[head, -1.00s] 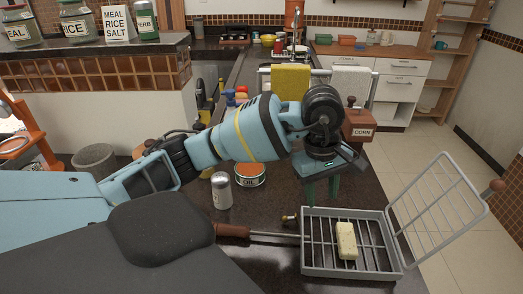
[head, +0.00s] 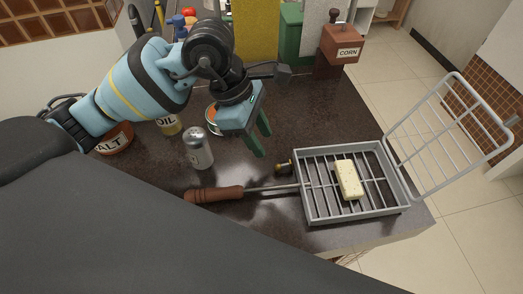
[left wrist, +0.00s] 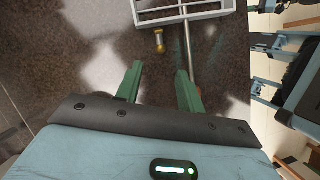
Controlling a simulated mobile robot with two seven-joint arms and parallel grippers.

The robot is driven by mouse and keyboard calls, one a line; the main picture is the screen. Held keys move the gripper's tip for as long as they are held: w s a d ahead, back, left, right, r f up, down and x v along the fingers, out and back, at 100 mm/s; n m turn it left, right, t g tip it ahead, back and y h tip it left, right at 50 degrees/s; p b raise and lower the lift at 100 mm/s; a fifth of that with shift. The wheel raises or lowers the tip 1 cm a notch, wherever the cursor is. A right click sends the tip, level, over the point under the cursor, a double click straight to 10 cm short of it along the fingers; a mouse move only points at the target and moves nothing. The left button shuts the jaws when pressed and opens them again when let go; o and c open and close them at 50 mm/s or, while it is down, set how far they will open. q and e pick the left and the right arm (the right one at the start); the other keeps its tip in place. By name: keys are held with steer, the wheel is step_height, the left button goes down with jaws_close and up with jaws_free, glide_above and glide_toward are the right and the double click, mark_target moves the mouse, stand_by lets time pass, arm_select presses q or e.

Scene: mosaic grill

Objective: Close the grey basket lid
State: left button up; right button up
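The grey basket (head: 355,219) is a wire grill basket lying on the dark counter at its right end. A pale speckled block (head: 348,180) lies inside the basket. The basket's long wooden handle (head: 215,195) points left. My left gripper (head: 262,142) is open and empty above the counter, left of and behind the basket. The left wrist view shows its fingers (left wrist: 159,88) apart, with the basket's edge (left wrist: 185,15) beyond. My right gripper is out of view.
A salt shaker (head: 198,150) stands left of the basket. A brass knob (head: 283,168) sits at the basket's left side. Open floor lies right of the counter.

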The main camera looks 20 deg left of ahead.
mark_target(276, 165)
arm_select(q)
steer(key=shift+x, duration=3.95)
jaws_close()
